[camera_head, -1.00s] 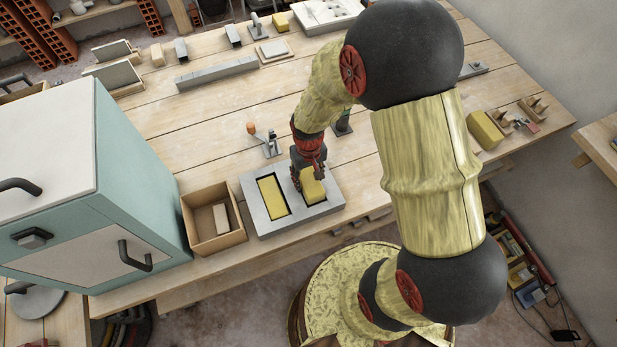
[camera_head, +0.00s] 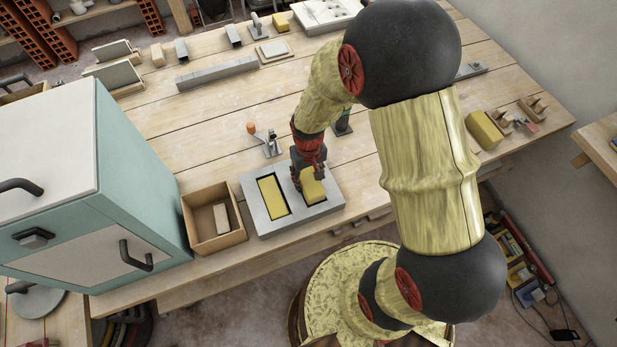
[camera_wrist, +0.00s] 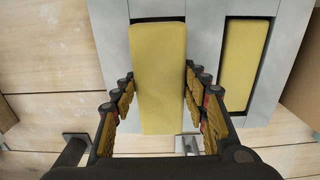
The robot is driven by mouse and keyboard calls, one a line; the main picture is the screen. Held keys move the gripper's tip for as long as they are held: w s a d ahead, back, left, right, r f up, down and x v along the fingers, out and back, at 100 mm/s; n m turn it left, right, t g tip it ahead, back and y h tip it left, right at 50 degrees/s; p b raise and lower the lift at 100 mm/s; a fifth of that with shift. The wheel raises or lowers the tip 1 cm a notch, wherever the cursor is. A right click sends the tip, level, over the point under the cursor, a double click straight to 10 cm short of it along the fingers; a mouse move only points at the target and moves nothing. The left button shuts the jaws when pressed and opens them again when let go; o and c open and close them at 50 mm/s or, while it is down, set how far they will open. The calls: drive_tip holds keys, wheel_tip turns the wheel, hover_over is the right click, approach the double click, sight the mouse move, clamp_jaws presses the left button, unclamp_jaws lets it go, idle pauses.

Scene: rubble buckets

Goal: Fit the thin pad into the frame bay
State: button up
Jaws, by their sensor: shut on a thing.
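The grey frame (camera_head: 250,203) lies near the front edge of the bench and has two dark rectangular bays. One yellow pad (camera_head: 271,196) sits inside the left bay, with a thin dark gap around it; it also shows at the right in the wrist view (camera_wrist: 243,62). My gripper (camera_head: 308,178) is over the right bay, shut on another yellow pad (camera_head: 313,187). In the wrist view this held pad (camera_wrist: 158,60) lies between the fingers, lengthwise along its bay, covering most of it. I cannot tell how deep it sits or whether it touches the bay floor.
An open cardboard box (camera_head: 193,224) with a small pale block stands just left of the frame. The teal cabinet (camera_head: 130,170) is beyond it. A toggle clamp (camera_head: 264,140) stands behind the frame.

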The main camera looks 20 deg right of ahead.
drive_tip(key=shift+f, duration=0.15)
drive_tip(key=shift+f, duration=0.45)
drive_tip(key=o, duration=1.3)
drive_tip(key=shift+c, duration=0.2)
wheel_tip(320, 180, up, 12)
drive_tip(key=shift+s, duration=0.1)
